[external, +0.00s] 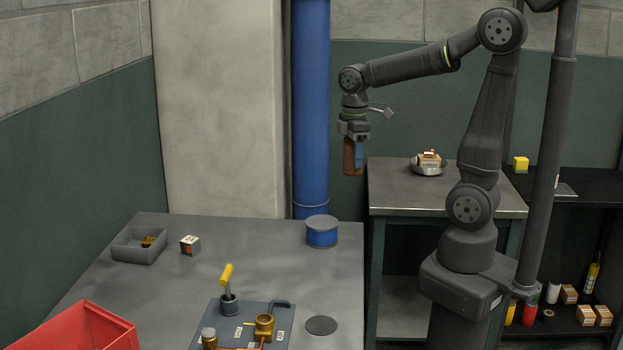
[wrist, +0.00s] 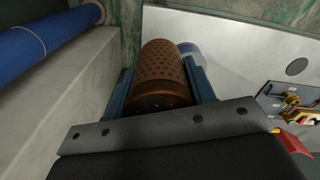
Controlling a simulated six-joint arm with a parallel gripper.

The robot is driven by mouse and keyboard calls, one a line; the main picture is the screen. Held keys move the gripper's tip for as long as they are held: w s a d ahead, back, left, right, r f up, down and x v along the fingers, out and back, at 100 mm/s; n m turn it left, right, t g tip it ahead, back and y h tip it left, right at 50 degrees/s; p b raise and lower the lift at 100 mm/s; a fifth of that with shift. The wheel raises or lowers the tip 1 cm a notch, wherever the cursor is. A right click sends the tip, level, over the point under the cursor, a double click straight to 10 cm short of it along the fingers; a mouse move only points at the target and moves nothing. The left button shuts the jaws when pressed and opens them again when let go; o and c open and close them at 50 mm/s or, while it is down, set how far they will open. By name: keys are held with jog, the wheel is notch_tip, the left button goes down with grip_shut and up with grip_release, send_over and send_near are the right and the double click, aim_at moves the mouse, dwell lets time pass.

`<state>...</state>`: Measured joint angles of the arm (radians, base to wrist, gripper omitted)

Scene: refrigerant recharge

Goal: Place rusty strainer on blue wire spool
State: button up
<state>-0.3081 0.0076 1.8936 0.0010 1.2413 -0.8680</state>
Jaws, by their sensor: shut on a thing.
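The rusty strainer (external: 352,157) is a brown perforated cylinder held in my gripper (external: 357,150), high above the floor between the two tables. In the wrist view the strainer (wrist: 160,72) sits between the two blue fingers of my gripper (wrist: 160,85), which are shut on it. The blue wire spool (external: 321,231) stands upright on the grey table at its back right, below and left of my gripper. In the wrist view the spool (wrist: 188,48) is mostly hidden behind the strainer and a finger.
The grey table (external: 190,290) also holds a grey bin (external: 140,245), a small box (external: 190,245), a fitting panel (external: 250,322) with a yellow-handled tool and a red crate (external: 85,330). A blue pipe (external: 310,110) rises behind the spool. A side table (external: 400,198) carries a bowl (external: 428,168).

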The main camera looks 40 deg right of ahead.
jog(key=a+f, duration=0.2)
jog(key=a, duration=0.1)
jog(key=a+f, duration=0.2)
jog(key=a, duration=0.2)
jog(key=a+f, duration=0.2)
jog(key=a, duration=0.2)
jog(key=shift+s+f, duration=0.1)
jog(key=shift+f, duration=0.25)
jog(key=shift+a+f, duration=0.1)
jog(key=shift+f, duration=1.9)
jog(key=shift+f, duration=0.1)
jog(key=o, duration=1.1)
notch_tip(320, 180, up, 12)
